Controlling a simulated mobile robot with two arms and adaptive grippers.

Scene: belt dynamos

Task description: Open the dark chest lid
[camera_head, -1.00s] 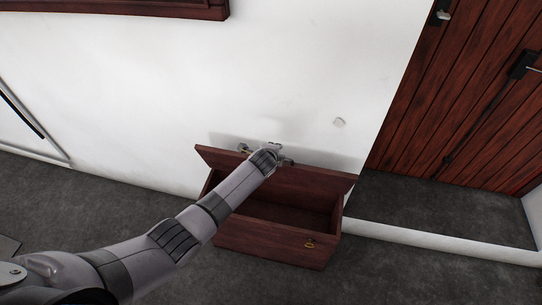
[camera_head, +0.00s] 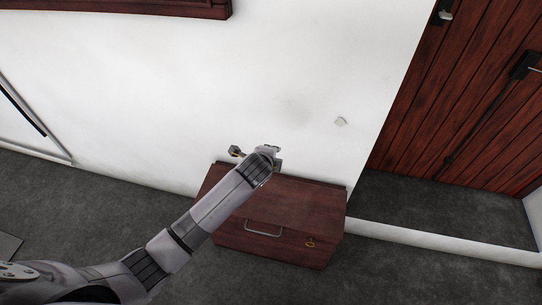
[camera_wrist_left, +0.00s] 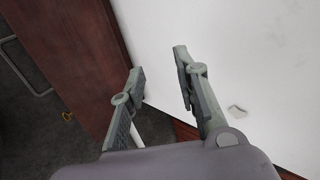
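The dark reddish-brown chest (camera_head: 300,252) stands on the floor against the white wall. Its lid (camera_head: 305,205) is down and looks closed, with a metal handle (camera_head: 264,229) near the front and a brass ring (camera_head: 310,242) on the front face. My left gripper (camera_head: 254,152) is above the lid's back edge by the wall, fingers spread and empty. In the left wrist view, the open fingers (camera_wrist_left: 160,64) point toward the wall, with the lid (camera_wrist_left: 68,50) to their left. My forearm covers the lid's left part. My right gripper is not in view.
The white wall (camera_head: 300,80) rises right behind the chest. A wooden door (camera_head: 455,100) is at the right, past a white baseboard ledge (camera_head: 440,243). Grey floor (camera_head: 400,285) is free in front and to the right of the chest.

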